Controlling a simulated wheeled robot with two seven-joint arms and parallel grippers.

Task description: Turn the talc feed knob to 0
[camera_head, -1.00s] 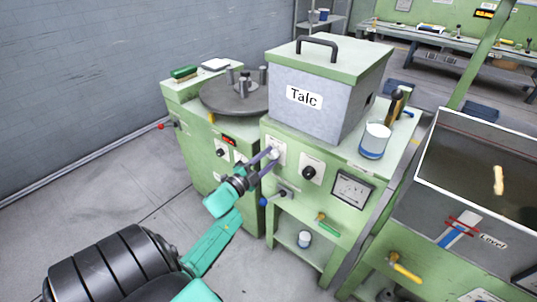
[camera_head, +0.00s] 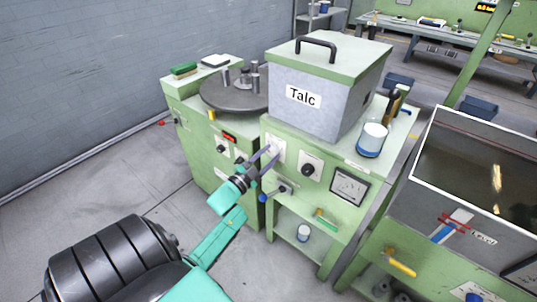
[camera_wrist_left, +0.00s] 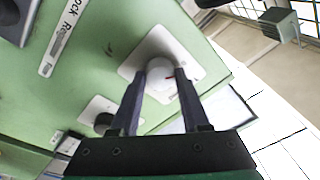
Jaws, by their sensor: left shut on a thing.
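The green machine (camera_head: 315,222) carries a grey box labelled "Talc" (camera_head: 303,96). Below the box's left part is a square white plate with a white knob (camera_wrist_left: 160,84), which bears a red mark. The knob's scale and label cannot be read. My left gripper (camera_head: 268,153) reaches the plate from the lower left. In the left wrist view its two dark fingers (camera_wrist_left: 160,78) are shut on the white knob, one on each side. In the head view the fingers partly hide the knob. My right gripper is not in view.
A black knob (camera_head: 308,170) on its own white plate is close right of my gripper, with a gauge (camera_head: 348,187) beyond. A blue-and-white can (camera_head: 373,140) stands on the machine's top. A lower shelf holds a small can (camera_head: 303,233). Open floor lies at left.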

